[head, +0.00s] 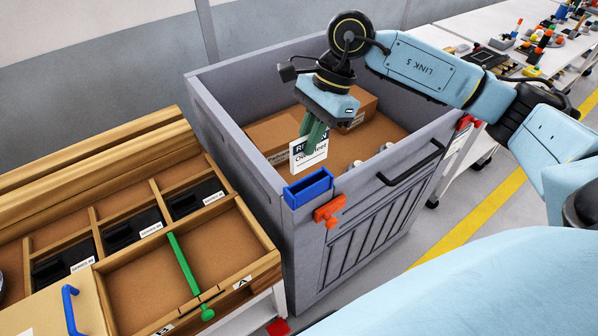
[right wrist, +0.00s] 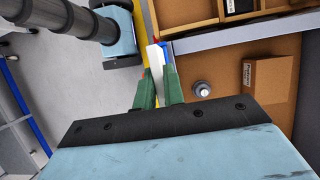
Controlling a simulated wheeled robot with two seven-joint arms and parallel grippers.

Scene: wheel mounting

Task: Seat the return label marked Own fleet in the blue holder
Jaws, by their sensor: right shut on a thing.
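The card is upright, just behind and above the blue holder (head: 308,188), which hangs on the grey bin's front wall. In the right wrist view, the white card (right wrist: 154,57) stands between the green fingers (right wrist: 158,88), with blue of the holder (right wrist: 166,50) just beyond. Whether card and holder touch cannot be told. My left gripper is out of view.
The grey bin (head: 228,127) holds a cardboard box (head: 362,103) and small metallic items. An orange-red piece (head: 329,212) sits beside the holder, and a black handle (head: 412,163) lies to its right. A wooden compartment tray (head: 262,262) stands at left.

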